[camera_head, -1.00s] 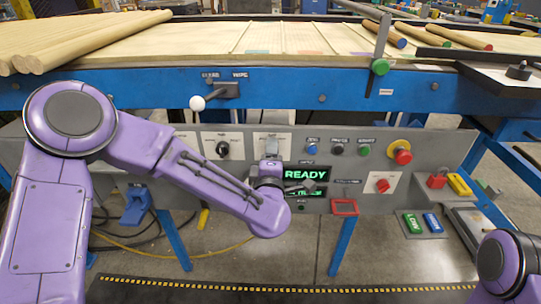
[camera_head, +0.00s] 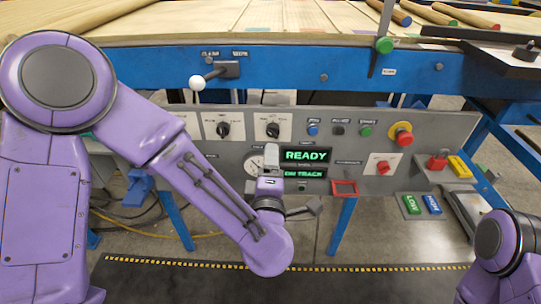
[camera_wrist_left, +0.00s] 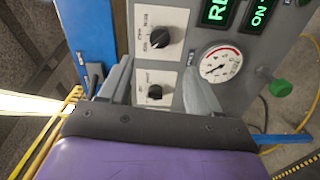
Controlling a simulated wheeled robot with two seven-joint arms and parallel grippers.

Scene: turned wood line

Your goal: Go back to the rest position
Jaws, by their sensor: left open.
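My left gripper (camera_head: 271,154) is in front of the grey control panel (camera_head: 455,130), below the right one of two black selector knobs (camera_head: 272,130). In the left wrist view its two grey fingers (camera_wrist_left: 158,88) stand wide apart with nothing between them; the panel's knobs show beyond. In the head view the gripper is small and partly hidden by my wrist. My left arm reaches in from the left and bends at a low wrist. Part of my right arm shows at the lower right; its gripper is out of the frame.
A blue beam (camera_head: 290,66) runs above.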

